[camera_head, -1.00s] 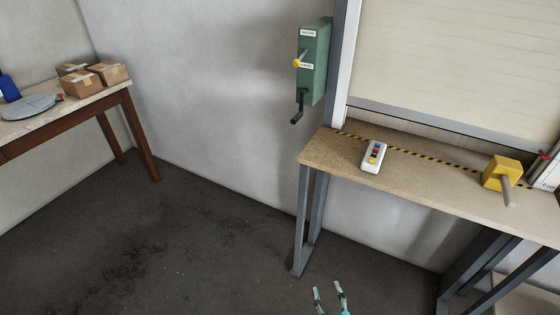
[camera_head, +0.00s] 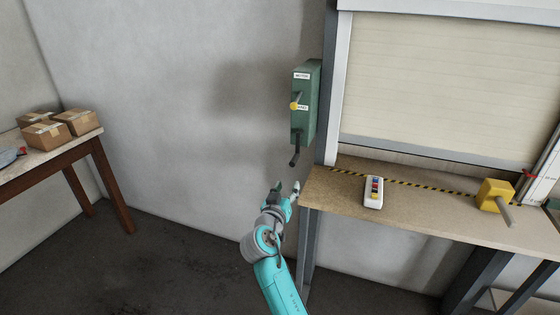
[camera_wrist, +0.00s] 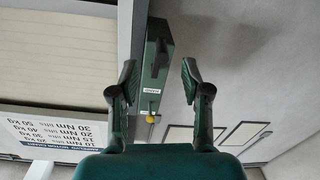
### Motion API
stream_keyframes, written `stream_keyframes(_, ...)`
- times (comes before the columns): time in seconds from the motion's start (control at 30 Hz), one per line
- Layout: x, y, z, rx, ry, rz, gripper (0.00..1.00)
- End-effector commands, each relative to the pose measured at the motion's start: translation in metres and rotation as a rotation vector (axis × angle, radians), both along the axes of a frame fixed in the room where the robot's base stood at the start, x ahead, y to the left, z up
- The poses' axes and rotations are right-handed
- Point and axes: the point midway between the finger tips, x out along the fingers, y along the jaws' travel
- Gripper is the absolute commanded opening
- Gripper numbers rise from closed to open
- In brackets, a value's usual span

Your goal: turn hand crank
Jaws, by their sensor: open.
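The green gearbox (camera_head: 305,103) is mounted on the wall left of the shutter frame. Its black hand crank (camera_head: 295,155) hangs from its lower part. A lever with a yellow knob (camera_head: 294,105) sits higher on the box. My gripper (camera_head: 287,187) is open and empty, just below the crank and left of the workbench corner. In the wrist view my open gripper (camera_wrist: 158,68) has its fingers spread to either side of the green box (camera_wrist: 153,82), with the black crank (camera_wrist: 160,57) seen between the tips. The crank appears farther off than the fingers, apart from them.
The workbench (camera_head: 410,217) stands to the right with a button remote (camera_head: 374,192) and a yellow block with a grey rod (camera_head: 495,196). The shutter (camera_head: 450,80) is behind it. A side table with cardboard boxes (camera_head: 75,121) is at left. Wall and floor between are clear.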

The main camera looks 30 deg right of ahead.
Motion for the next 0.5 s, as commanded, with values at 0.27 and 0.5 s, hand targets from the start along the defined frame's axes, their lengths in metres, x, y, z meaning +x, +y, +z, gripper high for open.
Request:
stream_keyframes(0.27, 0.012, -0.013, 0.027, -0.002, -0.032, -0.053, 0.47)
stream_keyframes(0.5, 0.032, -0.039, 0.027, -0.001, -0.032, -0.053, 0.47)
